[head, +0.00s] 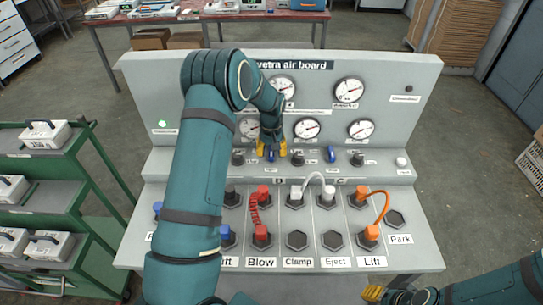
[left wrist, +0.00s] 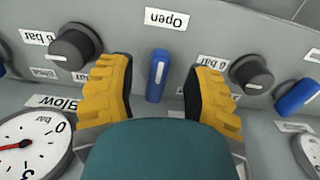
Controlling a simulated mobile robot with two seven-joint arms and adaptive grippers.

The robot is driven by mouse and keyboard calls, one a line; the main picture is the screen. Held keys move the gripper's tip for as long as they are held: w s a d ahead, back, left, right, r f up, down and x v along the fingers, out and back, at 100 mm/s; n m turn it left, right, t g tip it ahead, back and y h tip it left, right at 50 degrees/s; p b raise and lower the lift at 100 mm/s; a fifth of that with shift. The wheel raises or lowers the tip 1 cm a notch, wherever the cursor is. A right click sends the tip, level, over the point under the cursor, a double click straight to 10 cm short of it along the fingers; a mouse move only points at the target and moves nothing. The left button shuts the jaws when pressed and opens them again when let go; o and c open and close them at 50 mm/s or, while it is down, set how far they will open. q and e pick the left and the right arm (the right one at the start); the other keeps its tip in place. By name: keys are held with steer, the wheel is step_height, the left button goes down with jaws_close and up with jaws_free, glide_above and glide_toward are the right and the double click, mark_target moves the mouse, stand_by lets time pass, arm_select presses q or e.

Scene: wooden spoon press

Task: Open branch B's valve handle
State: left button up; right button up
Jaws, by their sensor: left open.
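The air board (head: 130,75) has a row of blue valve handles on its lower ledge. One blue handle (left wrist: 158,78) is between my left gripper's fingers; its white mark faces a label reading "Open" (left wrist: 167,19). In the head view, this handle (head: 270,155) shows below the fingers. My left gripper (head: 271,148) is open, with a gap on each side of the handle; its yellow fingers also show in the left wrist view (left wrist: 160,88). A second blue handle (head: 331,154) is to the right. Another blue handle (left wrist: 298,97) sits diagonally in the left wrist view.
Black knobs (left wrist: 72,46) and (left wrist: 252,73) flank the handle closely. Pressure gauges (head: 307,128) are above. Red (head: 254,208), white and orange hoses (head: 386,207) join sockets below. My right gripper (head: 373,293) is low at the front edge. A green cart (head: 85,165) stands left.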

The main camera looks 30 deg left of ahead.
mark_target(271, 155)
arm_select(q)
step_height(271, 155, up, 10)
steer(key=shift+f, duration=0.25)
stand_by(0.5)
